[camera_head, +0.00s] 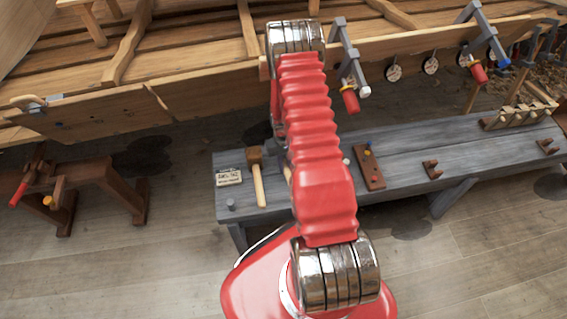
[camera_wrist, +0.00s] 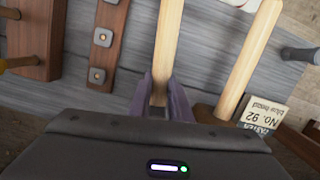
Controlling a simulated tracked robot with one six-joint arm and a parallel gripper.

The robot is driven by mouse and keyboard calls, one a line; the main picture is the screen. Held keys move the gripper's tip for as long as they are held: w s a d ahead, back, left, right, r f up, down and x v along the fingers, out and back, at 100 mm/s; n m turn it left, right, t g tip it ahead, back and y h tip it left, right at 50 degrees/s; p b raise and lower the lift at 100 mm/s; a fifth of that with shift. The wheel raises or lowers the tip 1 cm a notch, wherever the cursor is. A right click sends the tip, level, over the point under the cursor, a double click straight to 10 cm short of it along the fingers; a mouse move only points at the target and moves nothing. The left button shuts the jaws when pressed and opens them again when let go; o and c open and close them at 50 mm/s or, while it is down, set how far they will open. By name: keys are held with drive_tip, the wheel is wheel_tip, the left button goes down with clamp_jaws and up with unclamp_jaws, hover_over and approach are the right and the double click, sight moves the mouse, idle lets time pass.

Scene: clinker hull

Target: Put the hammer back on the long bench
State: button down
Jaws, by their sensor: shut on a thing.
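My gripper (camera_wrist: 160,94) is shut on the pale wooden handle of the hammer (camera_wrist: 168,38), seen in the wrist view. The hammer's head is hidden, and in the head view my arm covers most of the gripper area. The grey plank long bench (camera_head: 405,150) lies under my arm; its planks also show behind the handle in the wrist view (camera_wrist: 212,40). I cannot tell whether the hammer touches the bench. A wooden mallet (camera_head: 258,182) lies on the bench's left end; its handle (camera_wrist: 250,60) shows right of the held one in the wrist view.
A lettered card (camera_head: 229,177) and a grey peg (camera_head: 231,203) are left of the mallet. A brown block (camera_head: 369,166) with coloured knobs, small brown cleats (camera_head: 432,169) and a rack (camera_head: 520,115) stand to the right. The wooden hull (camera_head: 200,90) with clamps (camera_head: 347,65) rises behind.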

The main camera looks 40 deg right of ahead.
drive_tip(key=shift+f, duration=0.4)
idle(0.6)
drive_tip(key=c, duration=1.5)
unclamp_jaws()
drive_tip(key=shift+c, duration=0.2)
drive_tip(key=shift+s+r, duration=0.1)
drive_tip(key=shift+r, duration=3.9)
